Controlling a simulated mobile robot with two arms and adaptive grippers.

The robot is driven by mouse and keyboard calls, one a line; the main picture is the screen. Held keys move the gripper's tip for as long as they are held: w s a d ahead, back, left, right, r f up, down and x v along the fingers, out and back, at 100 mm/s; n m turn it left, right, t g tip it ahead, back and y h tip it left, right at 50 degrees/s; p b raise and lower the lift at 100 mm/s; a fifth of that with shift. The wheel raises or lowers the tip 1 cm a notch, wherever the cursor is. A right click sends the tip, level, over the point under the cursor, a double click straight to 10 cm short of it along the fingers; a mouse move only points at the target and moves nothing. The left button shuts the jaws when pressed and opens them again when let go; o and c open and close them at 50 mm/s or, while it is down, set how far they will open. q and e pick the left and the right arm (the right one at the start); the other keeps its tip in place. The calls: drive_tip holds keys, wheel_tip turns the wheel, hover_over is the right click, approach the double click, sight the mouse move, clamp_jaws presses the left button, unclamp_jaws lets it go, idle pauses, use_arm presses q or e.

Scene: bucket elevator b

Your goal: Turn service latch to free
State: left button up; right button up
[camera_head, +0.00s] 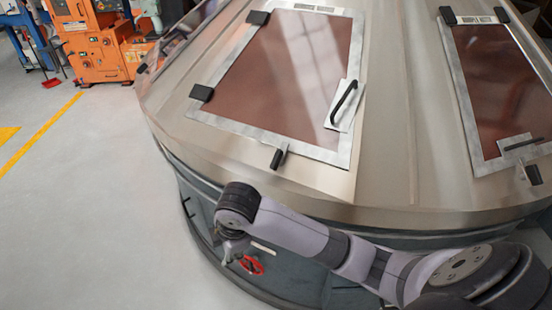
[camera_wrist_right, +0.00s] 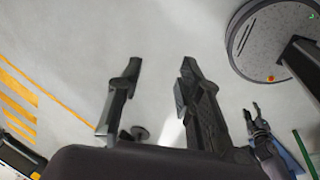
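A small black latch (camera_head: 278,157) sits on the lower edge of the left framed hatch (camera_head: 297,60). A similar black latch (camera_head: 530,174) is on the right hatch. I cannot tell which is the service latch. An arm of mine reaches in from the lower right, in front of the machine and below the left hatch, apart from both latches. The end of that arm is small and mostly hidden. In the right wrist view my right gripper (camera_wrist_right: 158,80) is open and empty over the floor. Another gripper, seemingly my left (camera_wrist_right: 254,112), shows there with its fingertips apart.
A black bar handle (camera_head: 344,102) is on the left hatch's plate. A red handwheel (camera_head: 251,265) is low on the machine's dark side. An orange machine (camera_head: 98,48) stands at the back left. The floor (camera_head: 90,190) at the left is clear, with yellow lines.

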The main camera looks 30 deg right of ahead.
drive_tip(key=w+d+r+n+h, duration=0.3)
drive_tip(key=w+d+r+n, duration=0.2)
drive_tip(key=w+d+r, duration=0.35)
drive_tip(key=n+g+h, duration=0.1)
drive_tip(key=n+h, duration=0.1)
approach(276, 157)
drive_tip(key=v, duration=0.6)
drive_tip(key=p+x, duration=0.3)
drive_tip(key=x, duration=1.4)
drive_tip(key=shift+c, duration=0.3)
clamp_jaws()
